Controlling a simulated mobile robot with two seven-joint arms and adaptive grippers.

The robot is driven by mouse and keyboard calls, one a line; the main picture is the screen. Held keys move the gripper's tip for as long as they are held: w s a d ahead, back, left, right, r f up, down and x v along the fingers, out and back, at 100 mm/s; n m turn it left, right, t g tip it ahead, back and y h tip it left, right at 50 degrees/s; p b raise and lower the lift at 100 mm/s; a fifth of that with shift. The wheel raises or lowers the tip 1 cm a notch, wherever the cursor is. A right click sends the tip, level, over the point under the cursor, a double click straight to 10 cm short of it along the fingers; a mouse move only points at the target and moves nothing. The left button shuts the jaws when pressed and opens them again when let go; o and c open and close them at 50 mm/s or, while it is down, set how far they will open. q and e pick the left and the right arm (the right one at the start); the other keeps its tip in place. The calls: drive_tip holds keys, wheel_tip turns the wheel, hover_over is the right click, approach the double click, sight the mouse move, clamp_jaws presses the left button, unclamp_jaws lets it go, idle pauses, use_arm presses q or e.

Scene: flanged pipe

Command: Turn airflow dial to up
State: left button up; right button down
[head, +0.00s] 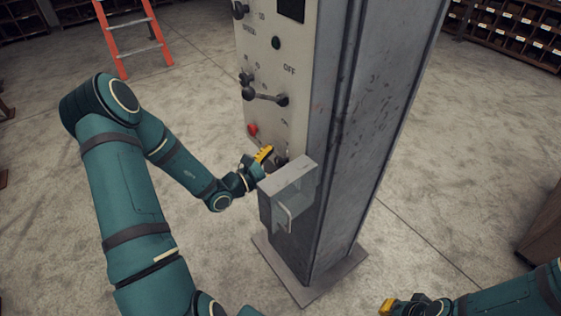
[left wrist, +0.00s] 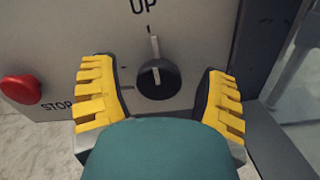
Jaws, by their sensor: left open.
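The airflow dial (left wrist: 158,82) is a round black knob with a pale pointer line. It shows in the left wrist view on the pale panel, below the UP label (left wrist: 144,6). The pointer stands nearly upright, toward UP. My left gripper (left wrist: 160,95) is open, with one yellow finger on each side of the dial and gaps between fingers and knob. In the head view my left gripper (head: 262,162) is low at the panel and partly hides the dial. My right gripper (head: 387,306) is cut off at the bottom edge; its jaws are not clear.
A red STOP button (left wrist: 20,88) is left of the dial. Above are a lever (head: 266,97) and other knobs on the panel (head: 285,125). A metal box (head: 287,180) juts from the column beside my left gripper. An orange ladder (head: 131,35) stands behind.

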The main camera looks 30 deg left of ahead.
use_arm(q)
drive_tip(key=v, duration=1.1)
drive_tip(key=shift+s, duration=0.2)
